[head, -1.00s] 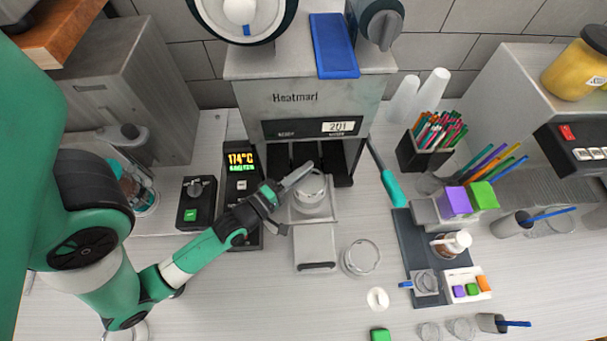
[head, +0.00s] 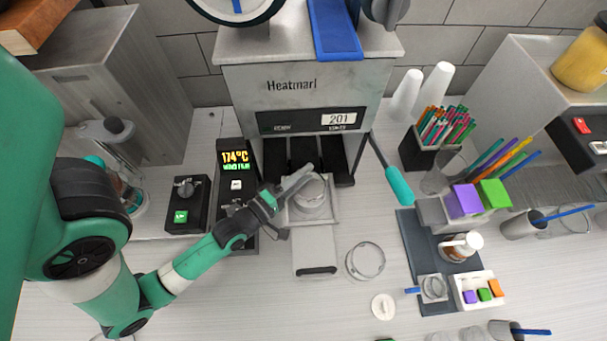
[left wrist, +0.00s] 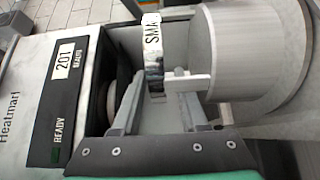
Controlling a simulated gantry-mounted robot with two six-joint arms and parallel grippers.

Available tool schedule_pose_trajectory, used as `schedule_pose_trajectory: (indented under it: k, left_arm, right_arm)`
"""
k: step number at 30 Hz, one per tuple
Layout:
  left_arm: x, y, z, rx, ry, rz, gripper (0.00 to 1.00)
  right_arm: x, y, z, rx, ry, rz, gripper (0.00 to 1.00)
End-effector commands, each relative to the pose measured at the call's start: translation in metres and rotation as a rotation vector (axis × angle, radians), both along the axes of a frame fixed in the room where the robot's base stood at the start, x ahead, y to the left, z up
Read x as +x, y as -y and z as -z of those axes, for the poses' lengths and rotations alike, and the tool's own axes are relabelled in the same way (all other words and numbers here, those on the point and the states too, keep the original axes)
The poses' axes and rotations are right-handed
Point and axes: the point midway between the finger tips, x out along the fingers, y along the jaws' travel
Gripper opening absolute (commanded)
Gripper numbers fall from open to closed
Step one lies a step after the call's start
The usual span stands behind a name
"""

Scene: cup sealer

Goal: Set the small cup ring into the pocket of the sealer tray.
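The small cup ring (head: 312,187) is a grey cylinder over the sealer tray (head: 326,247) in front of the sealer. In the left wrist view the ring (left wrist: 258,50) fills the upper right and has a pale side tab labelled "SMA" (left wrist: 151,40). My left gripper (head: 306,173) reaches in from the left. In the wrist view its fingertips (left wrist: 160,82) close around the tab. The ring's lower end is by the tray's pocket; whether it is fully seated I cannot tell. The pocket is mostly hidden beneath it. My right gripper is not in view.
The sealer (head: 308,90) stands behind the tray, its teal-handled lever (head: 398,185) to the right. A controller reading 174°C (head: 235,160) stands left of the tray. A clear round ring (head: 365,261) lies to the right. The front left counter is fairly clear.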

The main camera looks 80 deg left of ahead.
Motion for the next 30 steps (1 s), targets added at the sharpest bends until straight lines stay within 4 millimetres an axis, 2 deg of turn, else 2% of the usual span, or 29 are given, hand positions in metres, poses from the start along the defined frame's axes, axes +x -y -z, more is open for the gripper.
schedule_pose_trajectory:
  k: [8, 12, 14, 18, 24, 30]
  left_arm:
    - [0.0, 0.0, -0.001, 0.001, 0.0, 0.0, 0.45]
    - [-0.001, 0.001, -0.011, 0.001, -0.002, 0.0, 0.45]
    - [-0.012, 0.006, -0.002, 0.0, -0.005, 0.0, 0.45]
    - [-0.043, 0.022, -0.001, -0.002, -0.007, 0.0, 0.45]
    - [-0.085, 0.043, -0.004, -0.003, -0.005, 0.0, 0.45]
    - [-0.106, 0.053, -0.006, 0.0, -0.002, 0.001, 0.45]
  right_arm:
    - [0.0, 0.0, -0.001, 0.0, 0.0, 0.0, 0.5]
    - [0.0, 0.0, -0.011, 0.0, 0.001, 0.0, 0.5]
    - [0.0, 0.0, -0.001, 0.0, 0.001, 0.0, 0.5]
    - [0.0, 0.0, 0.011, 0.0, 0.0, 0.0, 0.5]
    - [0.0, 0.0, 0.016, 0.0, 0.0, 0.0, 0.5]
    - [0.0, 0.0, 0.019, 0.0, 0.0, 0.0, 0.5]
